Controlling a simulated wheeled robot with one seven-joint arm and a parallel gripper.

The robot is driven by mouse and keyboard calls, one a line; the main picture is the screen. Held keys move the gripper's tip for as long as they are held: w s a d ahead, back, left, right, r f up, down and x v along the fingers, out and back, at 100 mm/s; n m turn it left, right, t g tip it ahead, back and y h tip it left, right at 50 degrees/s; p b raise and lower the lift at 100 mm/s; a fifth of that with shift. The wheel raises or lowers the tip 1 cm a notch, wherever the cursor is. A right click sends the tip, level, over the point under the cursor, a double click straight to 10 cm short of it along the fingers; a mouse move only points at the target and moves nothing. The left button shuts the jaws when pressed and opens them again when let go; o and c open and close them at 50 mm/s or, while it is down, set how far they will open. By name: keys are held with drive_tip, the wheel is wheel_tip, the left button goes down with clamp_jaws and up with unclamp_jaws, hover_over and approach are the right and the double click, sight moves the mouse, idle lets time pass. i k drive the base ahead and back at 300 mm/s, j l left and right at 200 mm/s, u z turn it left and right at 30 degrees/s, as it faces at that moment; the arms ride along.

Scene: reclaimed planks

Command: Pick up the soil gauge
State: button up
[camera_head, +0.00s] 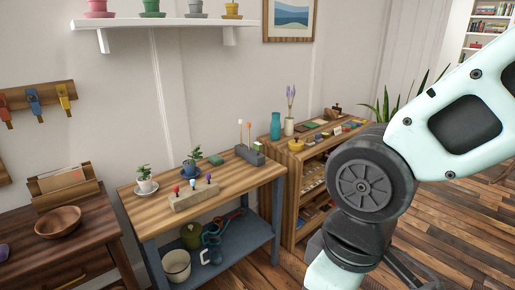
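The potting bench (136,207) has a wooden top. I cannot tell which of these is the soil gauge. My arm comes in from the right, in front of the low shelf; my gripper is not in view.
A potted plant (145,184) on a saucer and a blue pot (191,169) stand on the bench. A bucket (177,264) and watering can (211,252) are on its lower shelf. A low bookcase (290,187) stands right. Floor (468,210) is clear at right.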

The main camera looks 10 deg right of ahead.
sight(256, 146)
drive_tip(key=i+j, duration=0.1)
drive_tip(key=i, duration=0.5)
drive_tip(key=i+j+z, duration=0.1)
drive_tip(key=i, duration=0.45)
drive_tip(key=i+j, duration=0.15)
drive_tip(key=i, duration=0.45)
drive_tip(key=i+j+z, duration=0.1)
drive_tip(key=i, duration=0.45)
